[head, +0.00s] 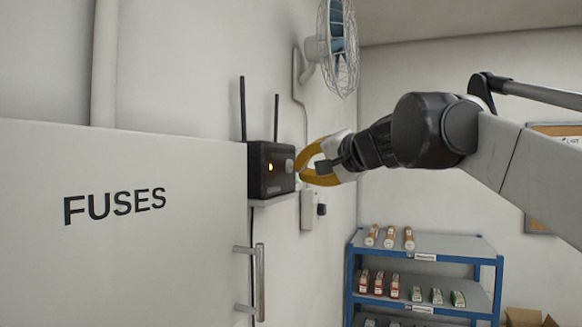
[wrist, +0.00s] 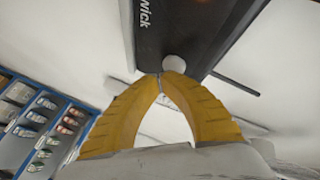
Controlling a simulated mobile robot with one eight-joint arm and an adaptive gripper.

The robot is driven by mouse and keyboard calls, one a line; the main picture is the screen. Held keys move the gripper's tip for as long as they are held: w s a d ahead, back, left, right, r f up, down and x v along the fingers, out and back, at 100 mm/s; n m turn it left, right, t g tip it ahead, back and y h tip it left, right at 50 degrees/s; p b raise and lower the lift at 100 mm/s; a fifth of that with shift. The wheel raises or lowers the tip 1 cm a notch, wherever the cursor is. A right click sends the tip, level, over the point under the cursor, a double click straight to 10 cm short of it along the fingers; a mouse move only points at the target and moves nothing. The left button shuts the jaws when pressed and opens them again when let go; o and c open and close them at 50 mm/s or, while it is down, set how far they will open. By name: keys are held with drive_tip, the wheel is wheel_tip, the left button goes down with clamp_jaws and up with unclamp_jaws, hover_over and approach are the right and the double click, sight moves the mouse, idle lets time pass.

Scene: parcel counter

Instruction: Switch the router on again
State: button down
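The router (head: 262,180) is a black box with two upright antennas, standing on a small wall shelf. An orange light (head: 270,167) glows on its front, and a pale round knob or button (head: 289,165) sits to the right of the light. In the wrist view the router's dark face (wrist: 185,30) is close, with the pale round button (wrist: 174,64) at its edge. My gripper (head: 299,169) has yellow fingers and is at the router's right side. In the wrist view its tips (wrist: 161,76) meet, empty, right by the button; I cannot tell whether they touch it.
A large grey cabinet marked FUSES (head: 120,220), with a bar handle (head: 259,282), fills the left. A wall fan (head: 338,45) hangs above, and a wall box (head: 308,211) is below the gripper. A blue shelf rack (head: 425,245) with small boxes stands at the back right.

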drive_tip(key=shift+s+d, duration=0.1)
drive_tip(key=shift+d, duration=0.1)
drive_tip(key=shift+s+d, duration=0.35)
drive_tip(key=shift+d, duration=0.55)
drive_tip(key=shift+s+d, duration=0.4)
drive_tip(key=shift+d, duration=0.5)
drive_tip(key=shift+s+d, duration=0.35)
drive_tip(key=shift+d, duration=0.55)
